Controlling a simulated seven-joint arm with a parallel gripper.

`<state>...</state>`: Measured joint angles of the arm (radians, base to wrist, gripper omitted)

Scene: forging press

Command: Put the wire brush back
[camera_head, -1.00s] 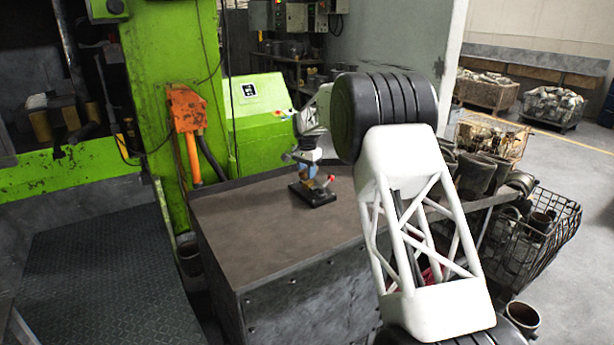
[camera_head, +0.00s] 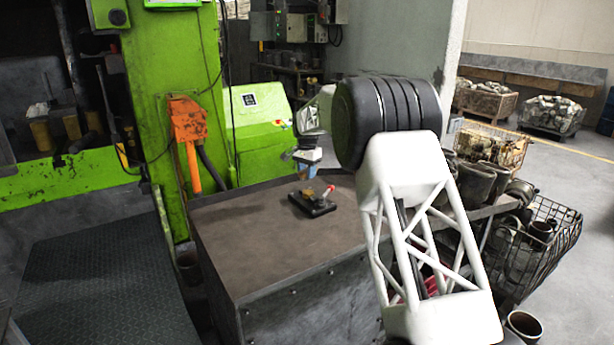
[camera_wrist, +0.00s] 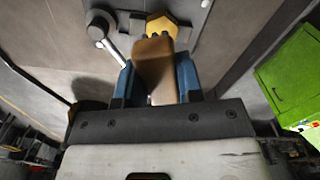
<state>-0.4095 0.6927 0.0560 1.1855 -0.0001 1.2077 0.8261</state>
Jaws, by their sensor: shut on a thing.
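My gripper (camera_head: 304,174) is above the workbench, at the far side of a small black fixture in the head view. In the wrist view its two blue fingers (camera_wrist: 156,82) are shut on a brown, wood-like piece, seemingly the wire brush (camera_wrist: 153,62). In the head view the brush is too small to tell apart.
The black fixture (camera_head: 313,205) with a red-tipped lever stands on the brown-topped workbench (camera_head: 245,240). A gold hexagonal part (camera_wrist: 180,32) shows beyond the brush. The green press (camera_head: 165,90) stands left; a wire basket (camera_head: 540,245) is right. The bench's left part is clear.

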